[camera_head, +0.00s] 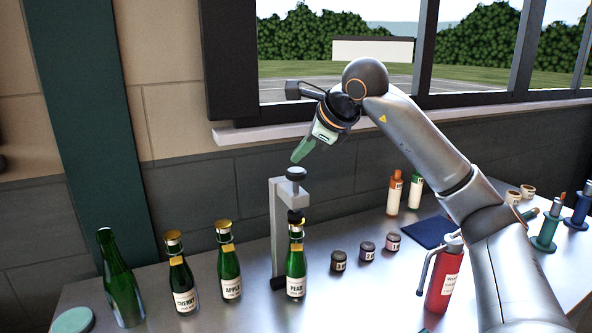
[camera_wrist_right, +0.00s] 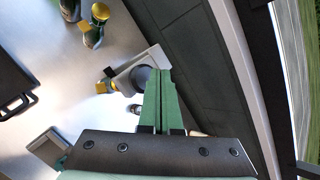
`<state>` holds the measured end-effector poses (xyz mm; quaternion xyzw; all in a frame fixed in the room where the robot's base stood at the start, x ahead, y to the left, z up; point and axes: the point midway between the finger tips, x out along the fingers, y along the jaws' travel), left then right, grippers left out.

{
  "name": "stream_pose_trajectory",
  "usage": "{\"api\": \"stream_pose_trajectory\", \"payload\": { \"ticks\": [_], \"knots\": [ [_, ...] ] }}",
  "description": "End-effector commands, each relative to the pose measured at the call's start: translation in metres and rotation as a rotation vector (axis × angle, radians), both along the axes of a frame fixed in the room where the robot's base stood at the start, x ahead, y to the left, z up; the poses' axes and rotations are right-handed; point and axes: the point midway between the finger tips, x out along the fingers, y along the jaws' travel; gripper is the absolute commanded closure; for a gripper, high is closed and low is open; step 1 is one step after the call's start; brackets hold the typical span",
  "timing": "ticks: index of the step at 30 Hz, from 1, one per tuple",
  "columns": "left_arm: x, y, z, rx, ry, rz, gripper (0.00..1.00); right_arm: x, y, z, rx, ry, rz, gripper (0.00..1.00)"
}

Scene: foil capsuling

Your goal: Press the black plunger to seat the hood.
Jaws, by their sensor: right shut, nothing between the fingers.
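The grey press (camera_head: 277,228) stands on the metal table with its black plunger (camera_head: 296,173) on top. The pear bottle (camera_head: 296,268), green with a white label, stands upright under the press head, and a little gold shows at its neck. Whether the hood there is fully down is hidden by the black press head. My right gripper (camera_head: 302,151) is shut and empty, just above the plunger and apart from it in the head view. In the right wrist view its green fingers (camera_wrist_right: 162,95) are together and partly cover the press (camera_wrist_right: 140,70). My left gripper is not in view.
The cherry bottle (camera_head: 181,275), apple bottle (camera_head: 229,265) and a bare green bottle (camera_head: 121,282) stand left of the press. Several small dark jars (camera_head: 367,250) and a red bottle (camera_head: 443,280) stand to the right. The wall and window sill (camera_head: 260,131) are close behind.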

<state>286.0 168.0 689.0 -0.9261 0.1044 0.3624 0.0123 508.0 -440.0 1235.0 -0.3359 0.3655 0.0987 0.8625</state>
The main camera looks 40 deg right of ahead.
Motion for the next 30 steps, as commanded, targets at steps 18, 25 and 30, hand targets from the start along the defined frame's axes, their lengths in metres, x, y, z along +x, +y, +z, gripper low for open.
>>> {"api": "stream_pose_trajectory", "payload": {
  "ticks": [18, 25, 30],
  "knots": [
    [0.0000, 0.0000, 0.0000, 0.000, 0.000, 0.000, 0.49, 0.0000, 0.0000, 0.0000, 0.000, 0.000, 0.000, 1.00],
    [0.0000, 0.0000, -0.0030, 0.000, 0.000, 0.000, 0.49, -0.0001, -0.0001, -0.0057, 0.000, 0.000, 0.000, 1.00],
    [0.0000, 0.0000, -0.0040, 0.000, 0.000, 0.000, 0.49, 0.0000, 0.0000, -0.0089, 0.000, 0.000, 0.000, 1.00]
  ]
}}
